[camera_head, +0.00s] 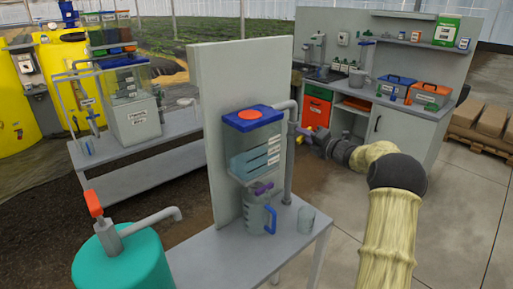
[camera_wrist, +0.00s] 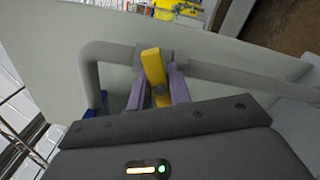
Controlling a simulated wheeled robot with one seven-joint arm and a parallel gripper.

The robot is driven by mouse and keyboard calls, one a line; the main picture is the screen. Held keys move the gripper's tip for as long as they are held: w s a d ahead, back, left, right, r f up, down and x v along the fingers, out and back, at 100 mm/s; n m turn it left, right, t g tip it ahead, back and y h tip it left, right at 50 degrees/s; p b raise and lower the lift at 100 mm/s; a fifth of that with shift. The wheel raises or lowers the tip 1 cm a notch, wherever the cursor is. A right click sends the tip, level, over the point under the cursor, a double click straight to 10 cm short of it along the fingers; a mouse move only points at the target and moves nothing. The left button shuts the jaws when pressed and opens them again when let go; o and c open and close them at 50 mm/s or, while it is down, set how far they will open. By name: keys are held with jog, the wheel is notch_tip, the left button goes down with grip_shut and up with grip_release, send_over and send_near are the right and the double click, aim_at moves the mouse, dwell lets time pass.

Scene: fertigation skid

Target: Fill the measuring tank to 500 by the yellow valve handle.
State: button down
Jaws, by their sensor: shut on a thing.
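The measuring tank (camera_head: 236,142) is a clear box with a blue lid and a red cap, fixed to an upright grey panel. Bluish liquid stands in its lower part, near the level marks; their numbers are too small to read. A grey pipe (camera_head: 288,165) runs up at its right side. The yellow valve handle (camera_wrist: 153,66) sits on this pipe in the wrist view, slightly tilted. My gripper (camera_wrist: 158,82) is shut on it, with a purple finger on either side. In the head view my gripper (camera_head: 304,133) reaches the pipe from the right, and the handle is barely visible.
Below the tank are a purple tap (camera_head: 262,188) and a clear jug (camera_head: 258,216) with a blue handle. A glass (camera_head: 306,219) stands beside them on the grey table (camera_head: 225,262). A teal drum (camera_head: 122,262) with a spout is at front left. A workbench (camera_head: 402,130) stands behind my arm.

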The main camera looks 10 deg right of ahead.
jog(key=shift+f, duration=0.2)
jog(key=shift+r+m+p, duration=0.2)
jog(key=shift+m+p, duration=0.4)
jog(key=shift+p, duration=0.25)
jog(key=shift+m+p, duration=1)
jog(key=shift+p, duration=0.15)
jog(key=shift+m+p, duration=0.95)
jog(key=shift+m, duration=0.05)
jog(key=c, duration=2.2)
grip_release()
jog(key=shift+f+m, duration=0.2)
jog(key=shift+m, duration=0.2)
jog(key=c, duration=1.2)
grip_release()
jog(key=shift+r, duration=0.1)
jog(key=shift+c, duration=0.2)
jog(key=b+v, duration=0.2)
jog(key=v, duration=0.5)
jog(key=shift+b, duration=0.4)
jog(key=shift+r, duration=0.1)
